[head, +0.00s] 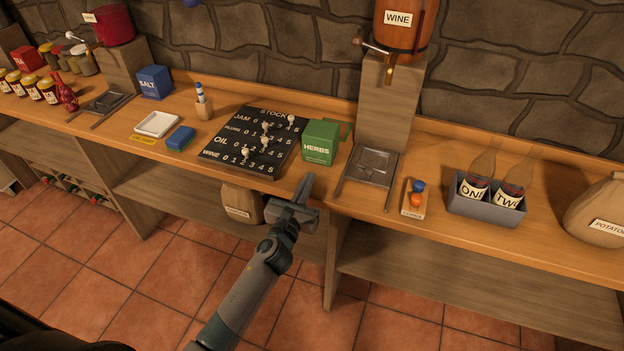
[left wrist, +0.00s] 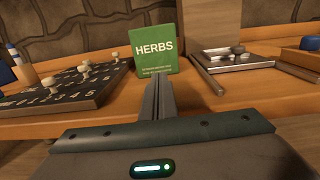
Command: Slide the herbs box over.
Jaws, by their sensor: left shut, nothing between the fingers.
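The green herbs box (head: 320,142) stands upright on the wooden counter, between the black stock board and the metal drip tray. It also shows in the left wrist view (left wrist: 153,52), its labelled face towards me. My left gripper (head: 307,184) is shut and empty in front of the box, near the counter's front edge. In the left wrist view its closed fingers (left wrist: 158,88) point at the lower part of the box; I cannot tell whether they touch it there, but the head view shows a gap. My right gripper is not in view.
The black stock board (head: 235,150) with pegs lies left of the box. The metal drip tray (head: 372,168) lies right of it, below the wine barrel (head: 403,40) on its wooden stand (head: 388,100). A bottle crate (head: 485,207) stands farther right. Bare counter lies before the box.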

